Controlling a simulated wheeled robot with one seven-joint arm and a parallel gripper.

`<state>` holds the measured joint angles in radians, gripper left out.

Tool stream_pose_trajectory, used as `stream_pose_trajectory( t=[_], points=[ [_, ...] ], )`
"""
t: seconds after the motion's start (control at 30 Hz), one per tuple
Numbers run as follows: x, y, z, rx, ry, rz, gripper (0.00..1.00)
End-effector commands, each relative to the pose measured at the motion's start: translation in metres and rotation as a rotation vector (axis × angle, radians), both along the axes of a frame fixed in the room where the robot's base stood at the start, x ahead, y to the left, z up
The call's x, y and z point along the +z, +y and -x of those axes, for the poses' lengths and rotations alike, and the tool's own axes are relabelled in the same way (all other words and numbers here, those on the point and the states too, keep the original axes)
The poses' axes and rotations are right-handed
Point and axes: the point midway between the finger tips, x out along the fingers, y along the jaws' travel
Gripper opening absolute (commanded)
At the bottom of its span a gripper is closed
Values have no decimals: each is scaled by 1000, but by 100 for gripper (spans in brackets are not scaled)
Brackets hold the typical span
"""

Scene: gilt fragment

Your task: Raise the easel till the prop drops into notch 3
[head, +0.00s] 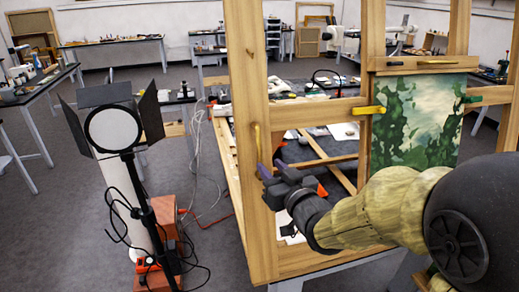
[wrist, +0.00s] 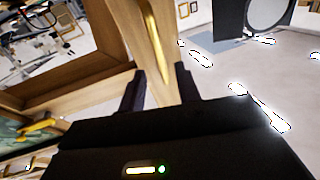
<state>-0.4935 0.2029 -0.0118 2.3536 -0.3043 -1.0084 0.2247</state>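The wooden easel (head: 252,60) stands upright in the right half of the head view and holds a green landscape painting (head: 415,125). A brass handle (head: 257,140) is on its left post; it also shows in the wrist view (wrist: 153,40). My gripper (head: 270,166) is just below the handle, in front of the post. In the wrist view its fingers (wrist: 160,88) are spread, with the post between or just beyond them and the handle past the tips. I cannot tell whether they touch the wood. I cannot make out the prop or its notches.
A lamp with black flaps (head: 113,128) stands left of the easel, with cables on the floor (head: 195,180) between them. A yellow clip (head: 369,110) is at the painting's left edge. Worktables (head: 112,46) stand behind. Open floor lies at far left.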

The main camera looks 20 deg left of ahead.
Motion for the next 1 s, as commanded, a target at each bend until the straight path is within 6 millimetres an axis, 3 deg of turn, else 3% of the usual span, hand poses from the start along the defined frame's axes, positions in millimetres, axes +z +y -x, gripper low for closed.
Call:
stream_pose_trajectory(
  t=[0.43, 0.83, 0.87, 1.0],
  points=[
    [2, 42, -45, 1, 1, 2, 33],
    [-1, 48, -52, 0, 0, 1, 33],
    [-1, 48, -52, 0, 0, 1, 31],
    [0, 48, -52, 0, 0, 1, 4]
  ],
)
